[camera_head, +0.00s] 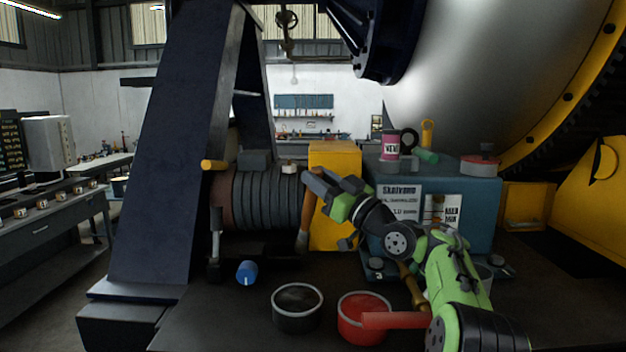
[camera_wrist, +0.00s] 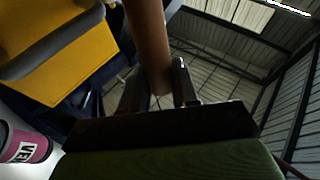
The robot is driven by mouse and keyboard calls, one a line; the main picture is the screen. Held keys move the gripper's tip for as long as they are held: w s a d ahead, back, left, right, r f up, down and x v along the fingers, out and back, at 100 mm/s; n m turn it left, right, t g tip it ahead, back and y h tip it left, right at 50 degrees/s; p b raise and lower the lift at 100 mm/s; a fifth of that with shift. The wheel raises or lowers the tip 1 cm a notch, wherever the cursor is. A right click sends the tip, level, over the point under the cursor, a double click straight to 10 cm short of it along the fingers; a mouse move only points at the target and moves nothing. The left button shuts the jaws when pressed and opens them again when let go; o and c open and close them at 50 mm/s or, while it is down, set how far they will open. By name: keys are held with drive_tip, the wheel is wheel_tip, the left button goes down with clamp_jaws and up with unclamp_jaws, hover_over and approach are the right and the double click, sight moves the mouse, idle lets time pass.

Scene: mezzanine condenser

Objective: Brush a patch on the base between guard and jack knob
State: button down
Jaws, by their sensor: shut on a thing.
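My gripper (camera_head: 314,184) is shut on a brush (camera_head: 303,222) with a brown handle; its head hangs down in front of the yellow guard's left edge. In the wrist view the brown handle (camera_wrist: 150,45) runs between the two fingers (camera_wrist: 158,88). The yellow box-shaped guard (camera_head: 342,160) stands behind the gripper, right of a ribbed drum. The dark base (camera_head: 220,312) extends below. A blue knob (camera_head: 247,272) sits low at the left, possibly the jack knob. Whether the bristles touch the base is unclear.
A black-filled tin (camera_head: 298,322) and a red tin (camera_head: 350,334) with a red handle stand at the front. A blue-grey cabinet (camera_head: 480,205) with labels carries a pink can (camera_head: 390,145). A dark slanted post (camera_head: 165,150) rises at left. The dark surface left of the tins looks clear.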

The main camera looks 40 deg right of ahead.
wheel_tip(320, 180, up, 6)
drive_tip(key=p, duration=0.4)
drive_tip(key=shift+p, duration=0.35)
wheel_tip(320, 180, up, 3)
drive_tip(key=p, duration=0.2)
drive_tip(key=shift+r+p, duration=0.15)
drive_tip(key=shift+p, duration=0.15)
idle(0.7)
